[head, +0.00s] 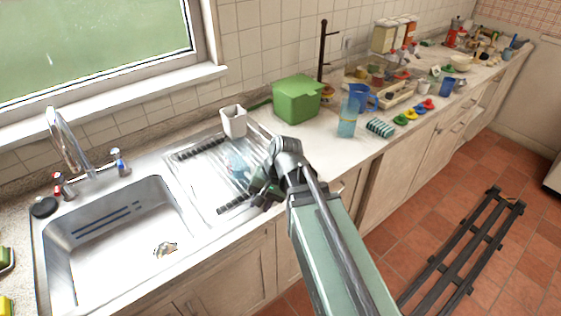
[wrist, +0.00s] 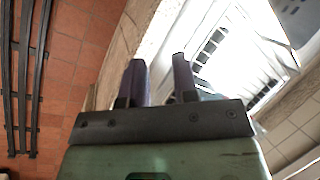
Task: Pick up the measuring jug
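A blue jug with a handle (head: 362,96) stands upright on the counter in the head view, right of the green box; it looks like the measuring jug. A translucent light-blue container (head: 347,124) stands just in front of it and overlaps it in the picture. My gripper (head: 262,190) is over the right part of the draining board, well left of the jug and apart from it. In the wrist view its two dark fingers (wrist: 160,78) are spread with nothing between them. The jug cannot be made out in the wrist view.
A white holder (head: 233,122) stands on the draining board (head: 200,185), beside the sink (head: 120,245). The green box (head: 297,98) stands at the wall. A striped item (head: 380,127) and colourful small items (head: 411,114) lie right of the jug. Some bare counter lies before the green box.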

